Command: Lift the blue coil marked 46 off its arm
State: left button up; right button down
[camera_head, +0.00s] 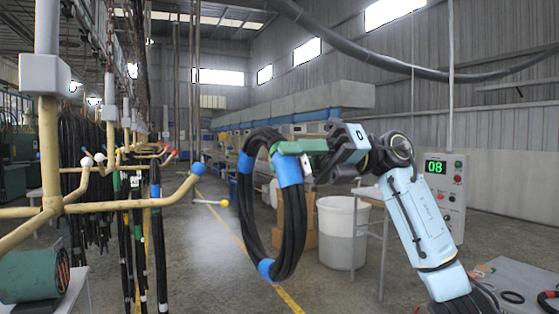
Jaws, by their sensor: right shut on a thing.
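A black hose coil with blue bands (290,235) hangs in the air near the middle of the view. No number 46 can be read on it. My right gripper (284,149), with green fingers, is shut on the coil's upper right side, just above a wide blue band. The coil hangs upright and is clear of the yellow rack arm with the blue ball tip (198,168), which is to its left and looks bare near its tip. My left gripper is not in view.
More dark hoses hang from the yellow rack (50,160) on the left. A white bin (338,232) and cardboard boxes stand behind the coil. A control box (446,180) showing 08 is at the right. A grey table (530,275) with small rings is at the lower right.

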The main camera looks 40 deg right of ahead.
jog(key=shift+v, duration=2.15)
jog(key=shift+r, duration=0.1)
